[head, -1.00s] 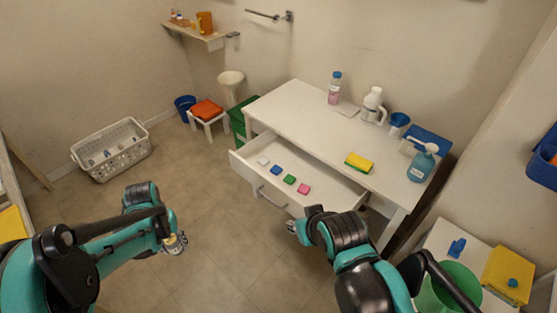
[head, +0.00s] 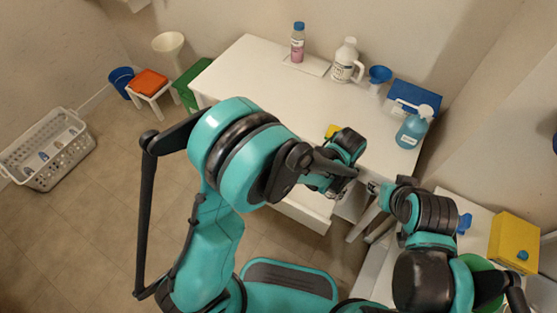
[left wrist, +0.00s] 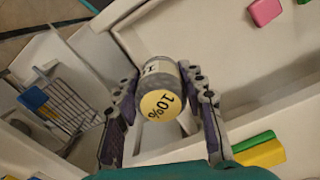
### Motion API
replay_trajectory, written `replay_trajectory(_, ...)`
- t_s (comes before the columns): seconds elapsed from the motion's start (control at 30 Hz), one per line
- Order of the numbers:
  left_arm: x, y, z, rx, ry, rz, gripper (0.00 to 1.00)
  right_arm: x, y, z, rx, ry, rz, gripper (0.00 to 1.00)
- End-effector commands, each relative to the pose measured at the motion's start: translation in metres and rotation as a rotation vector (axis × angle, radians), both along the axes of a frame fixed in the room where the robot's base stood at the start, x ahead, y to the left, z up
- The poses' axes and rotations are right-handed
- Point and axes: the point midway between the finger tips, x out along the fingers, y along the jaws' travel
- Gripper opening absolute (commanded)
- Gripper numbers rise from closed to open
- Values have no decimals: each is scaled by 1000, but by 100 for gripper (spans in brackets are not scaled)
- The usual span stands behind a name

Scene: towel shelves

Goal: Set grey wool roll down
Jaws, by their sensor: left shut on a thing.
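The grey wool roll (left wrist: 160,88) shows in the left wrist view as a short grey cylinder with a yellow end marked "10%". My left gripper (left wrist: 163,80) is shut on it, a finger on each side, with white drawer and desk surfaces behind it. In the head view my left gripper (head: 328,184) hangs at the desk's front edge, and the roll cannot be made out there. My right gripper (head: 374,190) is just to its right, small and partly hidden; its jaws cannot be read.
The white desk (head: 260,85) has a wide clear top. A spray bottle (head: 414,128), a white jug (head: 347,62) and a pink bottle (head: 298,42) stand along its back and right. The open drawer (head: 303,212) is mostly behind my arm. A yellow-green sponge (left wrist: 262,152) lies near the roll.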

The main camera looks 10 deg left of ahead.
Motion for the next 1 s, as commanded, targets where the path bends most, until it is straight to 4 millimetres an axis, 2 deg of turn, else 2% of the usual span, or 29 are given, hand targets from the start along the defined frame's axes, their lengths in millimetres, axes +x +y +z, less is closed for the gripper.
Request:
replay_trajectory(0.07,-8,-15,-6,0,0,-41,11,0,0,-3,0,0,0,40)
replay_trajectory(0.17,-8,-17,-12,1,-1,-61,11,0,0,-7,0,0,0,40)
replay_trajectory(0.6,44,60,-70,0,0,-60,11,0,0,-43,0,0,0,40)
replay_trajectory(0.7,51,69,-76,0,0,-61,11,0,0,-46,0,0,0,40)
replay_trajectory(0.87,54,74,-82,0,0,-63,11,0,0,-49,0,0,0,40)
replay_trajectory(1.0,54,73,-102,0,0,-63,11,0,0,-61,0,0,0,40)
